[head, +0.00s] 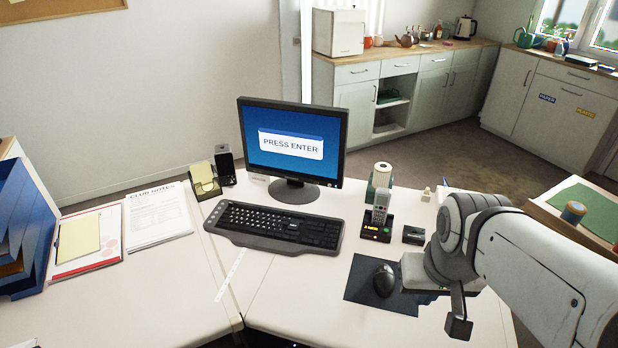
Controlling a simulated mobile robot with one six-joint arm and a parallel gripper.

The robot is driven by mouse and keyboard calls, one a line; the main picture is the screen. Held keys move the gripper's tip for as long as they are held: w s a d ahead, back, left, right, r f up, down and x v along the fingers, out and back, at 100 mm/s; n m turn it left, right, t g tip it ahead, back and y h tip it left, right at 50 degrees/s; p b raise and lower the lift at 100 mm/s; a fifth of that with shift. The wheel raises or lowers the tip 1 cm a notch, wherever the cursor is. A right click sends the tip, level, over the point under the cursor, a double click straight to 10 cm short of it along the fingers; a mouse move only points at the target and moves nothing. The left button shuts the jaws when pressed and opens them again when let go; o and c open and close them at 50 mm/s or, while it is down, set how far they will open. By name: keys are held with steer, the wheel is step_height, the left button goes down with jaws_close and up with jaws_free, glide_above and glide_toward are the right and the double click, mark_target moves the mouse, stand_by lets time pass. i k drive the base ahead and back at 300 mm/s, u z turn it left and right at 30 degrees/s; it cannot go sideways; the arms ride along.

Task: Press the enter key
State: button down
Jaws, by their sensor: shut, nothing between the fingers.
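A black keyboard (272,228) lies on the white desk in front of the monitor, slightly turned. Its keys are too small for me to single out the enter key. The monitor (292,142) stands behind it and shows "PRESS ENTER" on a blue screen. My gripper (458,328) hangs at the lower right, pointing down, shut and empty. It is well to the right of the keyboard and nearer to me, apart from it, by the right edge of the mouse pad.
A mouse (384,280) lies on a dark pad (358,279), between keyboard and gripper. A cordless phone (380,210) stands upright in its base right of the keyboard. Papers (157,216) and blue file holders (22,215) are at the left. The desk front is mostly clear.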

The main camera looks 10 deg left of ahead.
mark_target(292, 225)
steer(key=k, duration=1.3)
steer(key=u, duration=0.55)
steer(key=i, duration=1.75)
steer(key=u, duration=0.25)
